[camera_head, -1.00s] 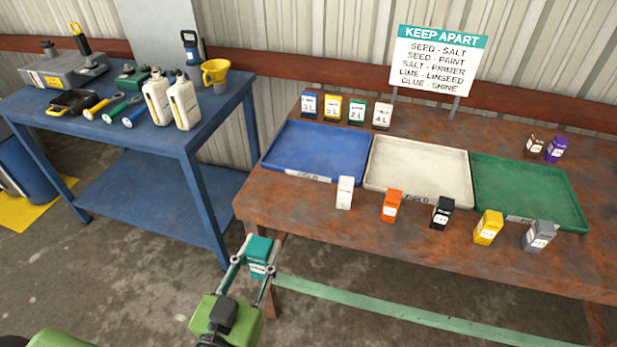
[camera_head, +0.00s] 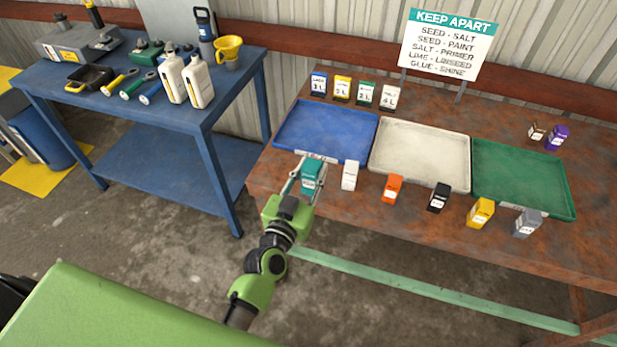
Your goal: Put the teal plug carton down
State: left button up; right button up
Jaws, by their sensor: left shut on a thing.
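The teal carton (camera_head: 311,174) with a white label is between the fingers of my left gripper (camera_head: 306,177), which is shut on it. The carton looks upright. It is over the front left part of the rusty brown table (camera_head: 350,212), just in front of the blue tray (camera_head: 328,135) and left of the white carton (camera_head: 350,175). Whether its base touches the table top cannot be told, as the gripper hides it. My right gripper is not in view.
Orange (camera_head: 392,187), black (camera_head: 438,197), yellow (camera_head: 480,212) and grey (camera_head: 526,222) cartons stand along the table front. A cream tray (camera_head: 420,152) and green tray (camera_head: 523,178) are empty. A KEEP APART sign (camera_head: 449,45) stands behind. A blue bench (camera_head: 228,92) is at left.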

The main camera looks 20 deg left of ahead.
pick_arm(q)
jog(key=w+a+f+b, duration=0.1)
jog(key=w+f+b, duration=0.3)
jog(key=b, duration=0.1)
jog(key=w+a+f+b, duration=0.2)
jog(key=w+f+b, duration=0.2)
jog(key=b, duration=0.2)
jog(key=w+a+f+b, duration=0.1)
jog(key=w+f+b, duration=0.4)
jog(key=shift+w+a+b, duration=0.1)
jog(key=shift+a+b, duration=0.25)
jog(key=shift+r, duration=0.15)
